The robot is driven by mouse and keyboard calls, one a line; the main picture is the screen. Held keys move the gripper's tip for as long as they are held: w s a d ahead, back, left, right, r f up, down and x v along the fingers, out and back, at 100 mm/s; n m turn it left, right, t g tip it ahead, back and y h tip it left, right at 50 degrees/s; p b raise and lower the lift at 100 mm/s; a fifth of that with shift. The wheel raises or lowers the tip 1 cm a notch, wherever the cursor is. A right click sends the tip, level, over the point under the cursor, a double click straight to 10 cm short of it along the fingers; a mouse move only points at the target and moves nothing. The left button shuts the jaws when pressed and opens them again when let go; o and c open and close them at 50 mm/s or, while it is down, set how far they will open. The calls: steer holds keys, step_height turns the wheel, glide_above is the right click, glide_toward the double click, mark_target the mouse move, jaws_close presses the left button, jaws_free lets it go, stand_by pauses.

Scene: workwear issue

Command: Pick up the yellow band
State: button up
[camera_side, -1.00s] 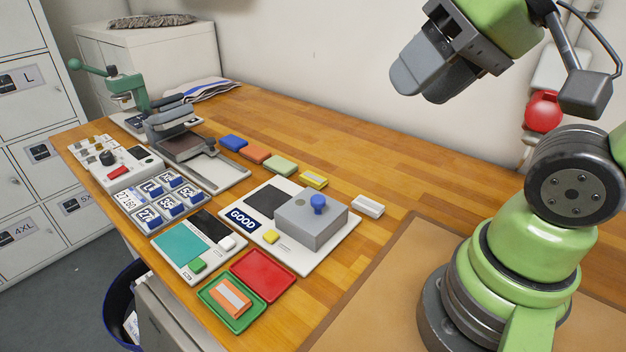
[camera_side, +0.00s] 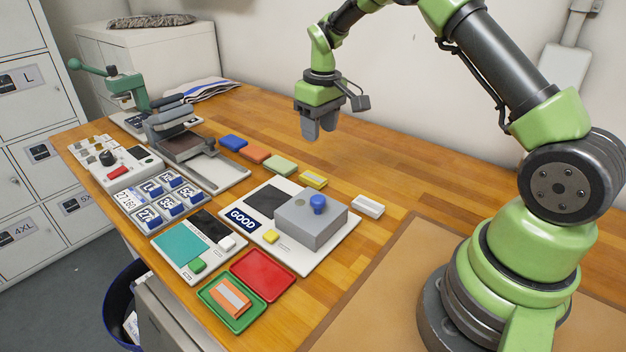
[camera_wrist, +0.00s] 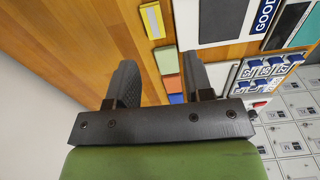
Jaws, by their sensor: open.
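The yellow band (camera_side: 313,179) lies on the wooden table at the end of a row of coloured bands, with a pale stripe along it. The yellow band also shows in the wrist view (camera_wrist: 152,20), at the top, left of centre. My gripper (camera_side: 318,130) is open and empty, pointing down in the air above the row of bands. In the wrist view, my gripper's two fingers (camera_wrist: 160,85) are apart with bands visible between them. The yellow band lies beyond the fingertips, not between them.
Green (camera_side: 281,165), orange (camera_side: 256,154) and blue (camera_side: 233,142) bands lie in the same row. A grey box with a blue knob (camera_side: 310,222) stands near the yellow band. A white block (camera_side: 368,206) lies to the right. A press (camera_side: 170,130) stands at the left.

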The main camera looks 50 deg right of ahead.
glide_above(322, 181)
steer(key=shift+g, duration=0.3)
step_height(322, 181, down, 8)
steer(key=shift+a+f, duration=0.1)
step_height(322, 181, down, 6)
steer(key=shift+r, duration=0.15)
steer(key=c, duration=0.7)
